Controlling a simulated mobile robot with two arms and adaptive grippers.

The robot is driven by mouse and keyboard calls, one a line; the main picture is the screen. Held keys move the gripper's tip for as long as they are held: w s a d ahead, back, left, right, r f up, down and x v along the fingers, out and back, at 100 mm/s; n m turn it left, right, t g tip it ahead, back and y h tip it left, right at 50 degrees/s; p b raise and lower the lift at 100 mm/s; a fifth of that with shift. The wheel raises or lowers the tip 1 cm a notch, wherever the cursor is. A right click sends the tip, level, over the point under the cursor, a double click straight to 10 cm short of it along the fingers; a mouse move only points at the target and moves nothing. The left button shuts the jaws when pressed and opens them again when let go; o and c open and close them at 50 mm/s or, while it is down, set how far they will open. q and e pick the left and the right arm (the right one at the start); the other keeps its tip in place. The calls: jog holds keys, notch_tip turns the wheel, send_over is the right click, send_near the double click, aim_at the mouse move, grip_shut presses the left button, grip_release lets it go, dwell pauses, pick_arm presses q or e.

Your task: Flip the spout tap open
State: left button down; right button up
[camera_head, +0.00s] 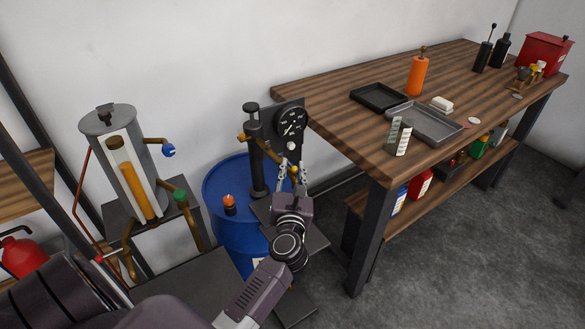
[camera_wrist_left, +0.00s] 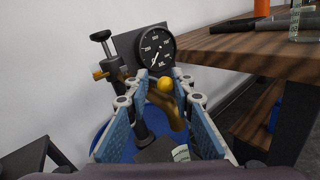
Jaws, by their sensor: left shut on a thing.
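The hand pump (camera_head: 256,150) stands upright on the blue drum, beside a black dial gauge (camera_head: 292,121). In the left wrist view a curved brass spout (camera_wrist_left: 178,113) has a round yellow tap knob (camera_wrist_left: 166,84) at its top, in front of the lower dial. My left gripper (camera_head: 291,168) reaches up from below, in front of the gauge. Its fingertips (camera_wrist_left: 165,86) are shut on the tap knob in the left wrist view. In the head view the gripper hides most of the spout. My right gripper is not in view.
The blue drum (camera_head: 222,205) stands against the wall, with an orange-topped black item (camera_head: 229,203) on it. A wooden workbench (camera_head: 330,90) with trays and bottles is close on the right. A glass cylinder apparatus (camera_head: 128,165) stands to the left. Grey floor is clear at right.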

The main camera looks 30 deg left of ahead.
pick_arm(q)
jog(key=c, duration=2.1)
grip_release()
jog(key=shift+w+d+r, duration=0.1)
jog(key=shift+d+r, duration=0.05)
jog(key=shift+r, duration=0.1)
jog(key=shift+o, duration=1.1)
jog(key=shift+w+f, duration=0.1)
jog(key=shift+o, duration=0.3)
jog(key=shift+w+f, duration=0.1)
jog(key=shift+f, duration=0.05)
jog(key=v, duration=1.2)
